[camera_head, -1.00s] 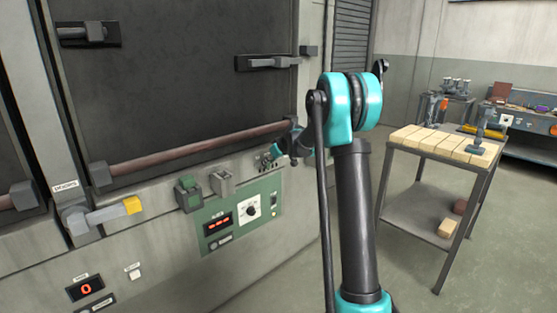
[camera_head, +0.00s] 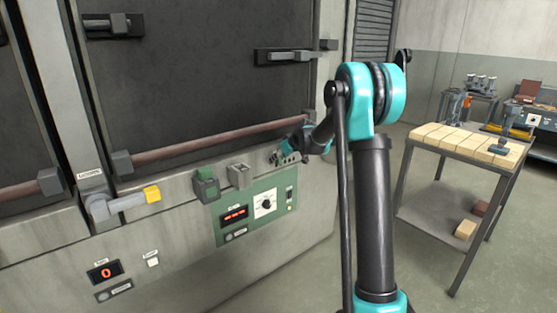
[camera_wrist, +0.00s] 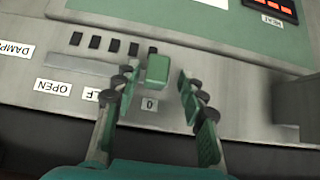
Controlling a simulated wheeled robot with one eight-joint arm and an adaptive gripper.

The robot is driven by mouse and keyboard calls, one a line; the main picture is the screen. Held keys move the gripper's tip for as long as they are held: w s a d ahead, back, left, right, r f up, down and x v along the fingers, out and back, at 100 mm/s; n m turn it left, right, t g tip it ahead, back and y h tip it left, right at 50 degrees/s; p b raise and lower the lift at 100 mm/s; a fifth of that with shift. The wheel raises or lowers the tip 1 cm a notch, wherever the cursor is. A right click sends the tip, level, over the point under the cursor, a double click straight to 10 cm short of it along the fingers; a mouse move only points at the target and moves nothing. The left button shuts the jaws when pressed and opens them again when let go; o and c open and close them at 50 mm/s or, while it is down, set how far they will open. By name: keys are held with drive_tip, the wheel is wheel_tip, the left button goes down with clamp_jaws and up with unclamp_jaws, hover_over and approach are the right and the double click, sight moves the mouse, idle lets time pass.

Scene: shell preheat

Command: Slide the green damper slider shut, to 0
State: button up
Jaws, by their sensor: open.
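The green damper slider (camera_wrist: 157,71) shows in the wrist view as a small green block at the right end of its slot (camera_wrist: 90,63). It stands beside the label "0" (camera_wrist: 150,104); the labels OPEN (camera_wrist: 53,87) and a partly covered HALF lie farther left. My gripper (camera_wrist: 156,78) is open, with one finger on each side of the slider and small visible gaps to it. In the head view my gripper (camera_head: 286,153) is at the furnace front, right of the grey boxes. The slider itself cannot be made out there.
A green panel with a red display (camera_head: 234,216) and a dial lies below the gripper. A green switch block (camera_head: 206,186) and a grey box (camera_head: 239,175) stand to the left. A yellow-tipped handle (camera_head: 151,194) is farther left. A brick cart (camera_head: 462,142) stands right.

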drive_tip(key=v, duration=1.2)
drive_tip(key=shift+s+f, duration=0.1)
drive_tip(key=s+d+f+m+g+h, duration=0.1)
drive_tip(key=s+f, duration=0.5)
drive_tip(key=s, duration=0.8)
drive_tip(key=s+d+f+m+g+h, duration=0.1)
drive_tip(key=s+d+f, duration=0.4)
drive_tip(key=s, duration=0.9)
drive_tip(key=s+d+f+m+g+h, duration=0.1)
drive_tip(key=s+d+f+m+h, duration=0.2)
drive_tip(key=s+f, duration=0.6)
drive_tip(key=s+m, duration=0.2)
drive_tip(key=s, duration=0.3)
drive_tip(key=shift+d, duration=0.4)
